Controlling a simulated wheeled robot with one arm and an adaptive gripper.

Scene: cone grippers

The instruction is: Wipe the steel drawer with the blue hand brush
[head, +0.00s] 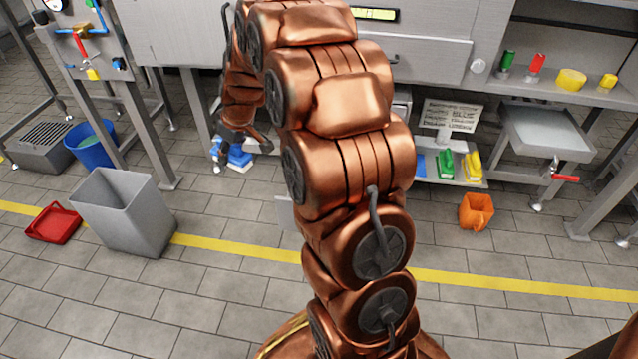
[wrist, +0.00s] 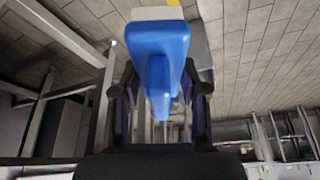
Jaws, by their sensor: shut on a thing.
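The blue hand brush (wrist: 158,42) is between the two dark fingers of my gripper (wrist: 161,112) in the wrist view, with its pale bristle end at the top of the picture. In the head view the brush (head: 240,158) shows as a small blue shape below my gripper (head: 243,142), left of my arm. My gripper is shut on the brush's handle. A wide steel front (head: 428,62) with a dark handle, right of my arm, looks like the steel drawer; my arm hides part of it. The brush is apart from this front, low and to its left.
A green brush (head: 445,164) and a yellow brush (head: 472,166) stand on a low shelf by a sign (head: 450,116).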

